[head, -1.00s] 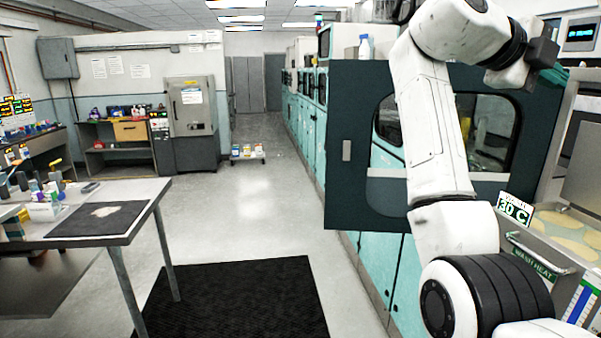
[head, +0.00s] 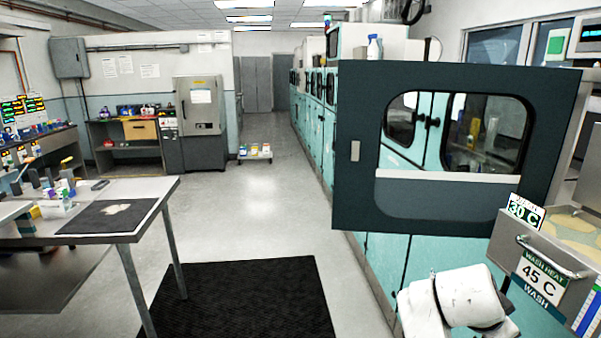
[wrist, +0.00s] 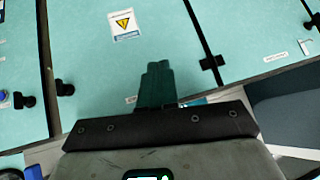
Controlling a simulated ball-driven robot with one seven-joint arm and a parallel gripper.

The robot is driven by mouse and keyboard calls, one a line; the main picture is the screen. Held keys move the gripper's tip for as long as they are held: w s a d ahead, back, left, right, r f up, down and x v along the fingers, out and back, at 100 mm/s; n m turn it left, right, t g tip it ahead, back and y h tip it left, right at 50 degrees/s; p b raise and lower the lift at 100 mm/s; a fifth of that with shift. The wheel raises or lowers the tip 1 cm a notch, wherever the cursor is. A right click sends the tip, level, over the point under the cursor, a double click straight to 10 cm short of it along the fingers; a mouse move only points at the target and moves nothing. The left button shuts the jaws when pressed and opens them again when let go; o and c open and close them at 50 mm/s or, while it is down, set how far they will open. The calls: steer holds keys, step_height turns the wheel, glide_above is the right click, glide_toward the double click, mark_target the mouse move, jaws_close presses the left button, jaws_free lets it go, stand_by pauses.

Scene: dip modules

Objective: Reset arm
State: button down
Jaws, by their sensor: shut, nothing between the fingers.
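My white arm (head: 455,302) is folded low at the bottom right of the head view, in front of the teal cabinets. My gripper is out of sight in the head view. In the wrist view my gripper (wrist: 157,68) shows as dark green fingers pressed together, with nothing between them. It points toward teal cabinet doors (wrist: 125,70) that have black latches and a yellow warning label. I cannot tell the exact gap between the fingertips and the doors.
A dark framed door with a window (head: 360,205) stands open at the right. A wash tank with a 45 C sign (head: 543,275) is beside my arm. A steel table (head: 150,190) stands left, with a black floor mat (head: 240,300) near it. The aisle floor (head: 245,205) is clear.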

steer(key=s+a+f+n+g+y, duration=0.1)
steer(key=s+a+f+n+y, duration=0.2)
steer(key=s+f, duration=0.5)
steer(key=s+a+f+n+y, duration=0.1)
steer(key=s+a+f+n, duration=0.2)
steer(key=s+f+n, duration=0.4)
steer(key=s+a+f+n+y, duration=0.2)
steer(key=s+a+f+n, duration=0.1)
steer(key=s, duration=0.5)
steer(key=s+a+f+n+g+y, duration=0.1)
steer(key=s+a+f+n, duration=0.1)
steer(key=s, duration=0.6)
steer(key=shift+s+a+f+n+y, duration=0.15)
steer(key=shift+a+f+n+y, duration=0.25)
steer(key=shift+a+f, duration=0.3)
